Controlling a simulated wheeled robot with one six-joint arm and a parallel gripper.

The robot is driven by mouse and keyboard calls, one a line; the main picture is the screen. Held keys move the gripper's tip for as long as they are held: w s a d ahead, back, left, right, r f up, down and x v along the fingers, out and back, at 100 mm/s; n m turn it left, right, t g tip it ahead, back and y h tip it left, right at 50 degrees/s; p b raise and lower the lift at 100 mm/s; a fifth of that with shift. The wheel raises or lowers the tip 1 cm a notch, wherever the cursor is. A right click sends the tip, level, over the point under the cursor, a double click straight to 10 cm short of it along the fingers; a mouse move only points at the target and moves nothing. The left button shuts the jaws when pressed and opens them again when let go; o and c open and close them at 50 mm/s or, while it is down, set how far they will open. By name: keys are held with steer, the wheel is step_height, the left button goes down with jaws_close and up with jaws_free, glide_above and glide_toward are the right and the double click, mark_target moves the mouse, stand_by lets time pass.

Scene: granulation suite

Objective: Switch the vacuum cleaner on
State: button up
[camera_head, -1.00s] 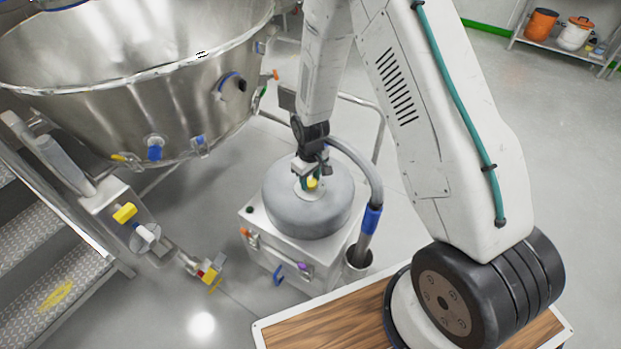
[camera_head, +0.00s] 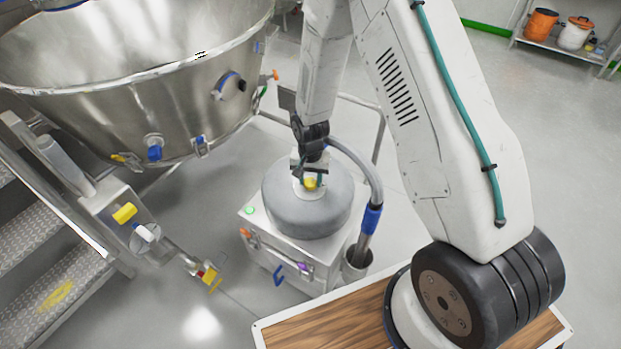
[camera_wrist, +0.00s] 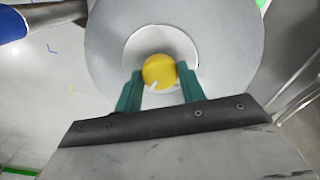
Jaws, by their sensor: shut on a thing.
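The vacuum cleaner has a grey round top (camera_head: 330,213) on a pale metal box (camera_head: 290,252), with a hose at its right. A yellow knob (camera_head: 310,183) sits in a light disc on the top; it also shows in the wrist view (camera_wrist: 159,70), with a white mark at its lower left edge. My gripper (camera_wrist: 158,78) has its green fingers shut on the knob from both sides. In the head view my gripper (camera_head: 309,176) comes down from above onto it. A small green lamp (camera_head: 249,210) at the box's corner looks bright.
A large steel vessel (camera_head: 150,100) stands at the left, with metal steps (camera_head: 50,250) below it. A hose with a blue cuff (camera_head: 372,218) rises close to the right of my gripper. A shelf with orange and white pots (camera_head: 575,35) stands far right. Floor at right is clear.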

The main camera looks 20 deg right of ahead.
mark_target(310, 182)
steer(key=shift+m, duration=2.2)
steer(key=o, duration=1)
steer(key=shift+c, duration=0.2)
step_height(310, 182, up, 8)
steer(key=shift+f, duration=0.1)
